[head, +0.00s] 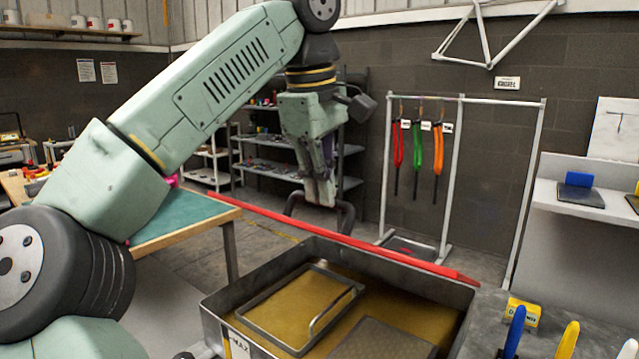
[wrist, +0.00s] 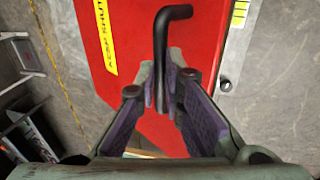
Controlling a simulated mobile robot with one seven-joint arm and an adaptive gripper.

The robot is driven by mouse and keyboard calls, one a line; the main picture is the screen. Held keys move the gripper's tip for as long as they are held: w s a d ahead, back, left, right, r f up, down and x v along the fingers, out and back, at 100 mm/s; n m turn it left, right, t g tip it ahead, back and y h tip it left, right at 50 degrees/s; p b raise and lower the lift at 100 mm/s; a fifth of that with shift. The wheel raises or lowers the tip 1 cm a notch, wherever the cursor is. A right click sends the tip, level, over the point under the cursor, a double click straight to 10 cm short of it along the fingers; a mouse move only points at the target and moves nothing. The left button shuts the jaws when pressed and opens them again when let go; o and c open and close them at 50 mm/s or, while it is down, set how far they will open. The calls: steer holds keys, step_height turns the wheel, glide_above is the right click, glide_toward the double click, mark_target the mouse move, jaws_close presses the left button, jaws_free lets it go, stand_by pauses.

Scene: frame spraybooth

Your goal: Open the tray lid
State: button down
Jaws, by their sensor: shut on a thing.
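The red tray lid (head: 395,255) shows nearly edge-on in the head view, as a thin slanting strip along the far side of the tray (head: 222,322). The tray's inside is uncovered to view. The lid's hinge cannot be made out.
Inside the tray are a mustard-coloured bottom, a framed panel with a thin handle (head: 325,312) and a grey mesh plate (head: 385,342). A green-topped bench (head: 185,217) stands left. A metal rack (head: 456,180) stands behind.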

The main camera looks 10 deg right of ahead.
steer(key=c, duration=1.7)
jaws_free()
steer(key=shift+w+d+f, duration=0.4)
steer(key=shift+w+d, duration=0.05)
steer(key=shift+d, duration=0.05)
steer(key=shift+o, duration=0.2)
